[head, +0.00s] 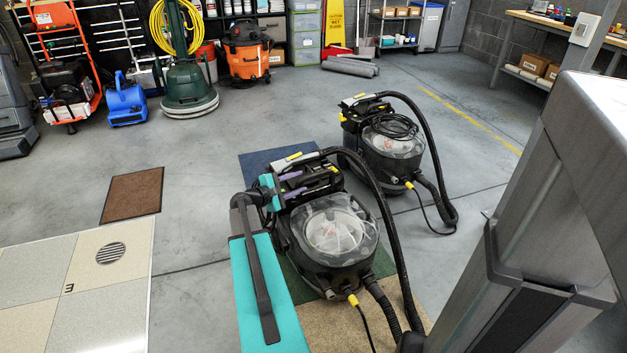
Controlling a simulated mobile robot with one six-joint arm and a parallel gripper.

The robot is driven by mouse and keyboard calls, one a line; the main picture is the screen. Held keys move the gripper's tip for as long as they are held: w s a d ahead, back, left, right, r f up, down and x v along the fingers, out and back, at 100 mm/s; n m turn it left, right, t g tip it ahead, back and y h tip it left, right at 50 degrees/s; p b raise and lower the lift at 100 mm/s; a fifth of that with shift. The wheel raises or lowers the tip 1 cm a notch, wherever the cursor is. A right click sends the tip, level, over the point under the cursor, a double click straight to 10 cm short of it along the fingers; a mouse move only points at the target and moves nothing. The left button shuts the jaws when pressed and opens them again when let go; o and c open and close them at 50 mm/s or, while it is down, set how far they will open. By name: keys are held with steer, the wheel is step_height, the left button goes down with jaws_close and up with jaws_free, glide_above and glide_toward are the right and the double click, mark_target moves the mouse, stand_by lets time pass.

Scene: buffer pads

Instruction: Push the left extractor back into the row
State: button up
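The left extractor (328,232) is the nearer of two black machines with clear domed tanks. It stands upright, with a black hose arching over its right side. The right extractor (395,148) stands farther back and to the right, apart from it. My gripper (270,192) is at the left rear side of the left extractor, close beside its black upper body. Whether it touches the machine is unclear.
A blue mat (256,166), a green mat (298,287) and a tan mat (412,303) lie around the left extractor. A brown mat (132,194) and a tiled panel (105,300) lie left. Cleaning machines line the back wall. Open floor lies between.

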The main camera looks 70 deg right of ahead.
mark_target(310, 177)
steer(key=b+x, duration=0.2)
steer(key=x, duration=0.7)
steer(key=shift+s+d, duration=0.1)
steer(key=shift+d, duration=0.2)
